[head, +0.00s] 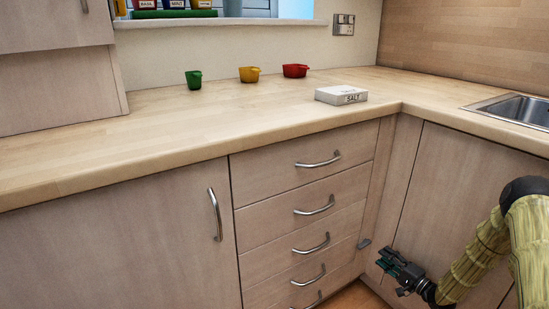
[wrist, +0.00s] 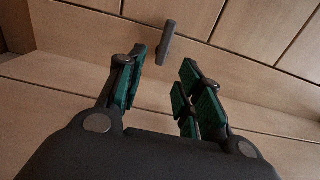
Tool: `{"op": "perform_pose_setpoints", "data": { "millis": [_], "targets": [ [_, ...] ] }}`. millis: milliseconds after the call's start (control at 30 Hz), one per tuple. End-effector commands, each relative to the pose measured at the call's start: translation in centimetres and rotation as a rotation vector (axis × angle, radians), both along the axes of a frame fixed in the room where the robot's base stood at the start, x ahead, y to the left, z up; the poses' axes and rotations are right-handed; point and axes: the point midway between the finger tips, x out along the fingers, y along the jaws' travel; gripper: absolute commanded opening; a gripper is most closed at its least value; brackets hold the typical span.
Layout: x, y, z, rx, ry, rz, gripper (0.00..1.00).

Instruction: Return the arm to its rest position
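My arm (head: 482,255) reaches in from the lower right in the head view, bent downward in front of the right-hand cabinets. My gripper (head: 385,262) is at its end, below the worktop and pointing left toward the corner of the cabinets. In the wrist view my gripper (wrist: 160,85) shows two green-padded fingers well apart with nothing between them.
The worktop (head: 230,110) holds a green cup (head: 194,79), a yellow cup (head: 249,74), a red cup (head: 295,70) and a salt box (head: 341,95). A sink (head: 515,110) is at the right. Drawers with protruding handles (head: 317,163) stand left of my gripper.

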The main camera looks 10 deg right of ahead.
Motion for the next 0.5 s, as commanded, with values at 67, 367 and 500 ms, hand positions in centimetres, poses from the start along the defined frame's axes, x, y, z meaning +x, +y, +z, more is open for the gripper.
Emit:
{"op": "perform_pose_setpoints", "data": {
  "millis": [67, 367, 500],
  "targets": [
    [0.1, 1.2, -0.5, -0.016, 0.014, -0.002, 0.36],
    [-2.2, 12.1, -6.3, -0.27, 0.184, -0.018, 0.36],
    [-5.6, 17.5, -9.4, -0.432, 0.299, 0.018, 0.36]
  ]
}}
